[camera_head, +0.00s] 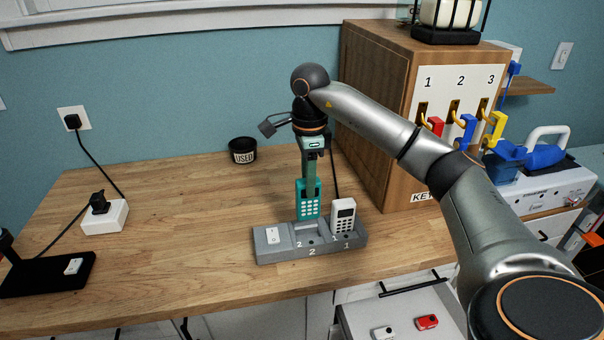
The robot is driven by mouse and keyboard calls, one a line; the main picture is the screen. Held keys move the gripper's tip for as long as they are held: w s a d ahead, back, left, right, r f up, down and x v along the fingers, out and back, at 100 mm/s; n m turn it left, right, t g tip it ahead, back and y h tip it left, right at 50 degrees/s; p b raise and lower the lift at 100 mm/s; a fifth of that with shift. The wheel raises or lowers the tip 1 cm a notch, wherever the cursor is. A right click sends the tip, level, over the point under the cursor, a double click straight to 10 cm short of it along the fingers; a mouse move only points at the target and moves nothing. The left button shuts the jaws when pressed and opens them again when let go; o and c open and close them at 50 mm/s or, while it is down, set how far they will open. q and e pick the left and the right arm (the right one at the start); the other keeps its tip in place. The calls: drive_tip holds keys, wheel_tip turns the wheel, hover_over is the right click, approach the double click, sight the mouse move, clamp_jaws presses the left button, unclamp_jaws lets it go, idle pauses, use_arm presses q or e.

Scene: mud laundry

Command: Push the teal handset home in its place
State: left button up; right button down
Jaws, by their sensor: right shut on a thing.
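The teal handset (308,206) with pale keys stands upright at the middle of the grey dock (268,251). My right gripper (310,180) points down from above and is shut on the handset's upper part. The handset's lower end meets the dock's back part; I cannot tell how deep it sits in its slot. A white handset (343,216) stands in the dock's right place, marked 1. The dock's front shows the numbers 2 and 1. My left gripper is not in view.
A wooden key cabinet (376,120) with numbered hooks stands behind on the right. A black cup marked USED (243,150) stands behind the dock. A white adapter (105,216) and a black pad (45,275) lie left. An open drawer (360,318) is below.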

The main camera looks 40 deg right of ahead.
sight(308, 206)
drive_tip(key=shift+s+f, duration=0.2)
drive_tip(key=shift+f, duration=0.55)
drive_tip(key=shift+f+b, duration=0.45)
drive_tip(key=shift+f, duration=1)
drive_tip(key=shift+w+f, duration=0.1)
drive_tip(key=shift+f, duration=0.15)
drive_tip(key=shift+f, duration=0.35)
drive_tip(key=shift+f, duration=0.9)
idle(3.6)
drive_tip(key=shift+c, duration=2.2)
unclamp_jaws()
